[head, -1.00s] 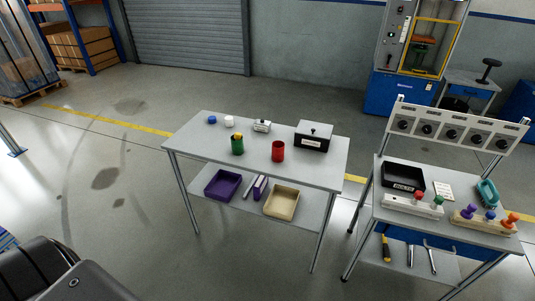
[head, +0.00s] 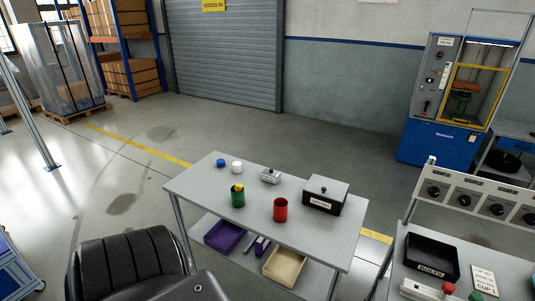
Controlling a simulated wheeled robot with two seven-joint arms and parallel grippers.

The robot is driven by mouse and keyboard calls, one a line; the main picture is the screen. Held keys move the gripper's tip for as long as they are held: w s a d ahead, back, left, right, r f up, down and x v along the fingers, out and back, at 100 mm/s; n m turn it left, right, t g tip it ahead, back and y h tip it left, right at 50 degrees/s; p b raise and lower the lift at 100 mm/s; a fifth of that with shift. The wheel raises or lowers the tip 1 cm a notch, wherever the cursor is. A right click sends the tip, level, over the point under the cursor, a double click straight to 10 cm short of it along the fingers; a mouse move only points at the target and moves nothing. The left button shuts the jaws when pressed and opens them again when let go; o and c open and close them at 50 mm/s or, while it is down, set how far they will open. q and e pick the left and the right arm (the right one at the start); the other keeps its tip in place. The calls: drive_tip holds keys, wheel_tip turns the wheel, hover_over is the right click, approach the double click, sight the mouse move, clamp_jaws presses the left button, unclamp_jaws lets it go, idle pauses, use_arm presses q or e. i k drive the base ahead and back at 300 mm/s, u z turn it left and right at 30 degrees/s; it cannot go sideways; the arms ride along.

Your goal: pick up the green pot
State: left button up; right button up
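The green pot (head: 238,198) stands upright on the left-middle part of the grey table (head: 222,220), with something yellow showing at its top. A red pot (head: 281,210) stands to its right, apart from it. Neither of my grippers shows in the head view, so I cannot see whether they are open or shut.
Blue (head: 221,163) and white (head: 237,167) round items and a small metal box (head: 271,176) lie behind the pot. A black box (head: 325,195) stands right. A purple bin (head: 225,236) and beige bin (head: 285,267) sit below.

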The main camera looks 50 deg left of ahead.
sight(239, 200)
drive_tip(key=u, duration=0.1)
drive_tip(key=i, duration=0.75)
drive_tip(key=u, duration=1.15)
drive_tip(key=i, duration=0.55)
drive_tip(key=u, duration=0.55)
